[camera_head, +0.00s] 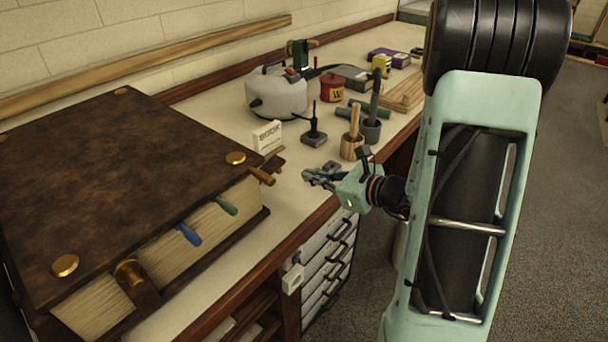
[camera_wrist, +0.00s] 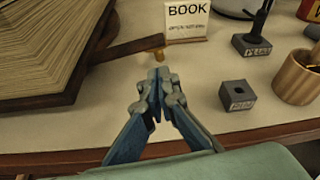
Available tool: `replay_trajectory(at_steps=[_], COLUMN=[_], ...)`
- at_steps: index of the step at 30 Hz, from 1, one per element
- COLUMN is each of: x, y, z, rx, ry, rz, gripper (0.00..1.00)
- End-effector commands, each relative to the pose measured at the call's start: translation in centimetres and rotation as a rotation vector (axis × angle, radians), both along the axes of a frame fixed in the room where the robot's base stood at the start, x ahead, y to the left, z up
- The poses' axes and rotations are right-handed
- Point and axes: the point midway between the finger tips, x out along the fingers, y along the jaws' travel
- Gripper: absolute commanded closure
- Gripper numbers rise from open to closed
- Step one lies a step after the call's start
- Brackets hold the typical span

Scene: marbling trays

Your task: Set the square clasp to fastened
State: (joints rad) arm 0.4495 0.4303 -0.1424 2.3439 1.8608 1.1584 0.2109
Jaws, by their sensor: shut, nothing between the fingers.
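A huge brown leather book (camera_head: 120,170) lies shut on the bench at left, with round brass studs on its cover. Near its far right corner a dark strap (camera_wrist: 125,47) sticks out from the page side, with a brass peg (camera_wrist: 159,53) at its end. The peg also shows in the head view (camera_head: 262,177). A second clasp (camera_head: 130,272) with a brass cylinder sits on the near part of the page side. I cannot tell which is the square clasp. My gripper (camera_head: 316,178) is shut and empty, above the bench right of the book; in the wrist view its fingertips (camera_wrist: 158,82) are just below the peg.
A white BOOK card (camera_wrist: 187,18) stands behind the strap. Blue (camera_head: 188,235) and green (camera_head: 225,205) tabs protrude from the pages. Bare bench lies around my fingers.

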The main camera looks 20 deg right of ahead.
Motion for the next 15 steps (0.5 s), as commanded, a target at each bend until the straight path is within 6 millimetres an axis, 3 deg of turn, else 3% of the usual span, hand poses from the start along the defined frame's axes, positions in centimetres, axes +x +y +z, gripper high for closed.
replay_trajectory(at_steps=[9,15], x=[4.6,6.4], y=[3.1,4.1], z=[-2.1,-2.7], rx=[0.000,0.000], ry=[0.001,0.001], rz=[0.004,0.002], gripper=[1.00,1.00])
